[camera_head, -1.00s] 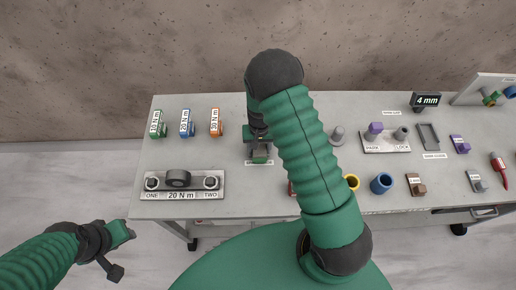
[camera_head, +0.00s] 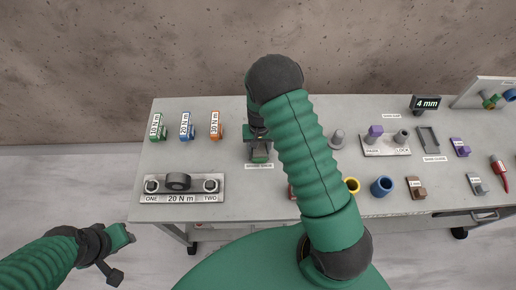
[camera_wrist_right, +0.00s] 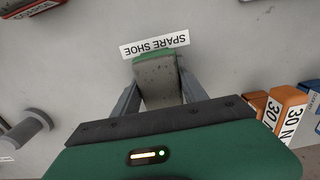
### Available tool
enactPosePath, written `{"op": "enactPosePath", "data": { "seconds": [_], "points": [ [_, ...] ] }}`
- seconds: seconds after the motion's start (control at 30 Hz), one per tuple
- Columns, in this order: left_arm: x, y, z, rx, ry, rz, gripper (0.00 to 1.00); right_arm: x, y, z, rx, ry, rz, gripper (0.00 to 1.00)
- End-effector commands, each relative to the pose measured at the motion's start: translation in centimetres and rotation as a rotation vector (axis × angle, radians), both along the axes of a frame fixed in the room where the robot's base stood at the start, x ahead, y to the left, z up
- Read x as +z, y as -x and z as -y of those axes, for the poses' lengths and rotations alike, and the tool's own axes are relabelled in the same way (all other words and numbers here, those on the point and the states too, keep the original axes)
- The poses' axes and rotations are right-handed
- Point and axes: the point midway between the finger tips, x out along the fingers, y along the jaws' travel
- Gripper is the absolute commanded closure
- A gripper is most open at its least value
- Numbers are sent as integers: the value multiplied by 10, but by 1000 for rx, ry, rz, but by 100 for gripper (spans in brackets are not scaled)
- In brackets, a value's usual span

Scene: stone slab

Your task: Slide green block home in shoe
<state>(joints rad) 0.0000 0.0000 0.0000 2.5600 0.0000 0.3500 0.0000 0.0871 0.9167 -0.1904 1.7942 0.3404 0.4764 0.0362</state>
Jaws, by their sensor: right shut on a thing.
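My right gripper (camera_head: 258,146) points down at the table left of my forearm. The green block (camera_head: 260,158) is at its jaws, its green end facing the near edge. In the right wrist view, the fingers of the gripper (camera_wrist_right: 160,95) stand on both sides of a grey piece with a green end (camera_wrist_right: 153,53), beside a label reading SPARE SHOE (camera_wrist_right: 155,44). The shoe around the block is mostly hidden by the gripper, so how deep the block sits is unclear. My left gripper (camera_head: 118,250) hangs off the table at lower left, its jaws unclear.
Green, blue and orange torque tools (camera_head: 187,126) stand at left. A plate marked 20 N m (camera_head: 183,188) lies before them. A grey open frame (camera_head: 428,139), a purple-topped peg plate (camera_head: 387,145) and yellow and blue rings (camera_head: 381,185) are at right.

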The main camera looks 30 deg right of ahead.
Motion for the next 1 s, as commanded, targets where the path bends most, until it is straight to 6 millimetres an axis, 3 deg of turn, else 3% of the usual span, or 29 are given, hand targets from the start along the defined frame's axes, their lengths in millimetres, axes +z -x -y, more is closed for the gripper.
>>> {"op": "enactPosePath", "data": {
  "seconds": [0.03, 0.33, 1.0],
  "points": [
    [0, 0, 0, 0, 0, 0, 64, 2, -4, 8, -3, 13, 12, 100],
    [3, 0, 0, 0, 0, 0, 64, 5, -4, 7, -2, 14, 16, 100],
    [13, 0, 0, 0, 0, 0, 64, 8, 31, -14, -5, 8, 2, 100]
  ]
}}
